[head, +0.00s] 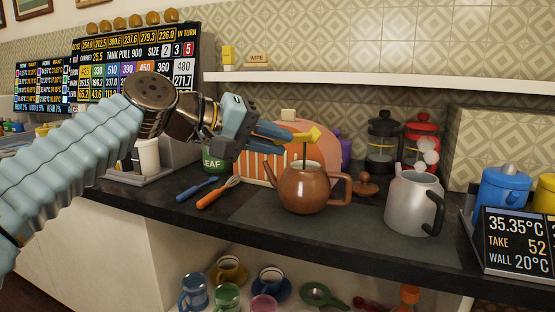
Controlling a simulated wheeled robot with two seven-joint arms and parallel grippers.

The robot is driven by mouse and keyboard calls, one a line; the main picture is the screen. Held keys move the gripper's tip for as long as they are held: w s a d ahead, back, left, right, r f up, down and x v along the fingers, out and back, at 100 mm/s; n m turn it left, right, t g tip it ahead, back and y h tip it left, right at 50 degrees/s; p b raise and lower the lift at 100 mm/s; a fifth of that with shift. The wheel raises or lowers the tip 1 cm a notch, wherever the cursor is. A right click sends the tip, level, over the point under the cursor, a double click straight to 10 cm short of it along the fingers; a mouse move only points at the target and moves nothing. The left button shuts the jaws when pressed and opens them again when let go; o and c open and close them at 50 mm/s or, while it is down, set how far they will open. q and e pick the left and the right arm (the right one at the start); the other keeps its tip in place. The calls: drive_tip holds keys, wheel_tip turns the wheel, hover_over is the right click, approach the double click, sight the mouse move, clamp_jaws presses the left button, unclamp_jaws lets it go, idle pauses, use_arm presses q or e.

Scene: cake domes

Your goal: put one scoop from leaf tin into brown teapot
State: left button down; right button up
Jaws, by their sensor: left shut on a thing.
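The brown teapot (303,190) stands on the dark counter with its top open. Its lid (367,188) lies to its right. My left gripper (290,134) is shut on a yellow scoop (314,135), held just above the teapot's mouth. A thin dark green streak (305,154) runs from the scoop down to the teapot's opening; it looks like falling leaf. The green leaf tin (212,163), labelled LEAF, stands to the left behind my arm and is partly hidden. My right gripper is not in view.
A grey metal jug (413,203) with white puffs above stands right of the teapot. A blue-handled and an orange-handled tool (217,194) lie on the left. A striped box (260,170) and two presses (383,140) stand behind. A display (516,240) is at the right edge.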

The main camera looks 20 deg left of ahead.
use_arm(q)
drive_tip(key=f+n+t+h+b, duration=0.1)
drive_tip(key=n+t+b, duration=0.1)
drive_tip(key=b, duration=0.3)
drive_tip(key=a+f+n+t+h+b, duration=0.1)
drive_tip(key=n+t+h+b, duration=0.1)
drive_tip(key=n+b, duration=0.2)
drive_tip(key=f+n+t+h+b, duration=0.1)
drive_tip(key=n+t+h+b, duration=0.1)
drive_tip(key=n+b, duration=0.2)
drive_tip(key=shift+a+f+b, duration=0.15)
drive_tip(key=shift+f+b, duration=0.2)
drive_tip(key=shift+b, duration=0.95)
idle(0.7)
